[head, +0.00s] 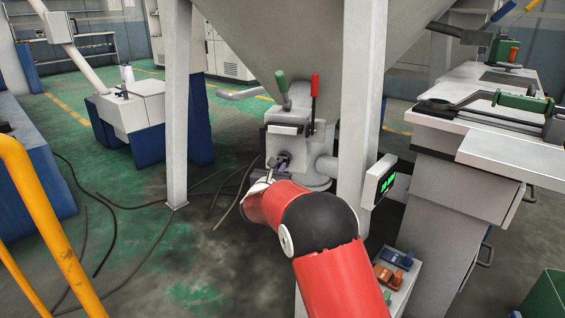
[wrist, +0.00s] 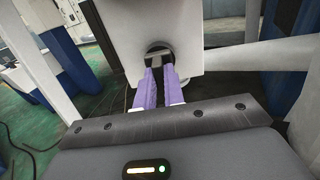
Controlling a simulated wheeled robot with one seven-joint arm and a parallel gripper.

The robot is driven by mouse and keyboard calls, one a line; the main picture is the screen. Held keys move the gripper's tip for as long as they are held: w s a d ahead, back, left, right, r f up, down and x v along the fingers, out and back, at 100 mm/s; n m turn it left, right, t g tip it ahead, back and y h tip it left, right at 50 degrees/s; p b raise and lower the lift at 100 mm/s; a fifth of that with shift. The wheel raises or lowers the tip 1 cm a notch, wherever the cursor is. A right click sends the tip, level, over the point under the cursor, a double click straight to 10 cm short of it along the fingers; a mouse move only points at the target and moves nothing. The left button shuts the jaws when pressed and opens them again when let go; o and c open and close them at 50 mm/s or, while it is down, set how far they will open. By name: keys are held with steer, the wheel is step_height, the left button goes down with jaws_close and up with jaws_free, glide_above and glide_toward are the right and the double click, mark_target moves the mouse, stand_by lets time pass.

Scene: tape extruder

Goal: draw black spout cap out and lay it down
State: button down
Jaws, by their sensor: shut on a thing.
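The black spout cap (wrist: 155,60) shows in the wrist view at the round opening of the white spout block (wrist: 190,62). My gripper (wrist: 156,72) has its two purple fingers shut on the cap, right in front of the opening. How far the cap sits inside the opening I cannot tell. In the head view the block (head: 287,142) stands under the big grey hopper, and my gripper (head: 268,172) reaches its front from below. The cap is hard to make out there, being small and dark.
A green-handled lever (head: 282,88) and a red-handled lever (head: 315,88) rise above the block. Hopper legs (head: 176,110) stand on both sides. A green-lit display (head: 385,181) is at the right, above a small tray (head: 404,262) with blue and orange items. Cables lie on the floor at left.

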stand_by(0.6)
steer(key=shift+b+v, duration=1.05)
steer(key=shift+v, duration=1.35)
